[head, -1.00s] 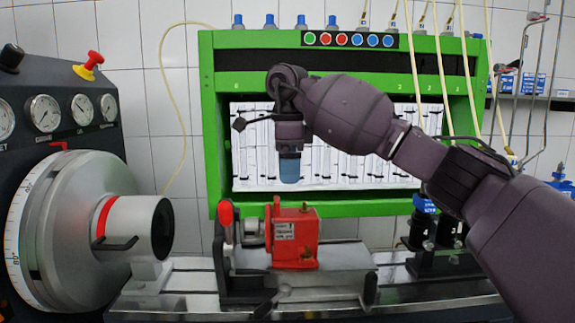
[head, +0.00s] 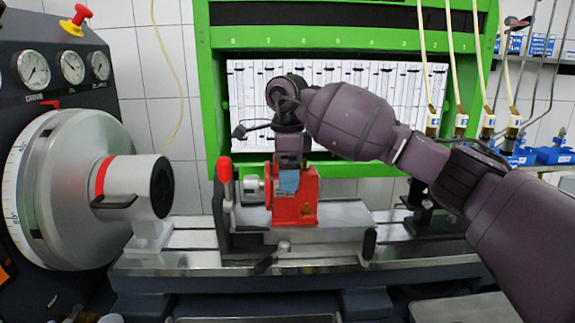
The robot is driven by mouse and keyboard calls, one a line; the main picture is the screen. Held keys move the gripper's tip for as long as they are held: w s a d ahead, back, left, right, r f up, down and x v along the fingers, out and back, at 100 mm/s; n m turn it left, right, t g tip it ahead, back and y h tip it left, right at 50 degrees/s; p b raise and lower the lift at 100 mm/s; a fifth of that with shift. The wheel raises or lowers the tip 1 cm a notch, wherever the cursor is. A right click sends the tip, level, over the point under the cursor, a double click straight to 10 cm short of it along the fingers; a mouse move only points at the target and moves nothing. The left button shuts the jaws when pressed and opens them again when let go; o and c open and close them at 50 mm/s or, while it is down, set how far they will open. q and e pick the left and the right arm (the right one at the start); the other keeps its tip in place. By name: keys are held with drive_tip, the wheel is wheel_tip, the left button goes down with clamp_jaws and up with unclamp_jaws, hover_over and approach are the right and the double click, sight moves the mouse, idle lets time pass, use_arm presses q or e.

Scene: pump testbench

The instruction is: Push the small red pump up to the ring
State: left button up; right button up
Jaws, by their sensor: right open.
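The small red pump (head: 306,206) sits on a clamp carriage (head: 330,235) on the bench rails, with a light round stub on its left side. A silver drive drum (head: 70,190) at the left carries a cylinder (head: 130,186) with a red band and a dark round end facing the pump; this end may be the ring. A clear gap lies between them. My right gripper (head: 289,184) is open, pointing down, and overlaps the pump's top in the picture. I cannot tell whether it touches. It hides part of the pump's upper face. My left gripper is not in view.
A red-handled lever (head: 224,172) stands just left of the pump. The rails (head: 180,262) are bare between lever and drum. A green cabinet (head: 211,100) stands behind. Blue fittings (head: 552,155) are at the far right.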

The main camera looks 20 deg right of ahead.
sight(263, 176)
drive_tip(key=c, duration=1.6)
drive_tip(key=shift+a, duration=0.25)
drive_tip(key=shift+w+a, duration=0.25)
drive_tip(key=shift+a, duration=0.65)
drive_tip(key=shift+a, duration=0.1)
drive_tip(key=shift+w+a, duration=0.2)
drive_tip(key=shift+a, duration=0.35)
drive_tip(key=shift+w+a, duration=0.15)
drive_tip(key=shift+a, duration=0.35)
drive_tip(key=shift+a, duration=0.2)
drive_tip(key=shift+w+a, duration=0.25)
drive_tip(key=shift+a, duration=0.4)
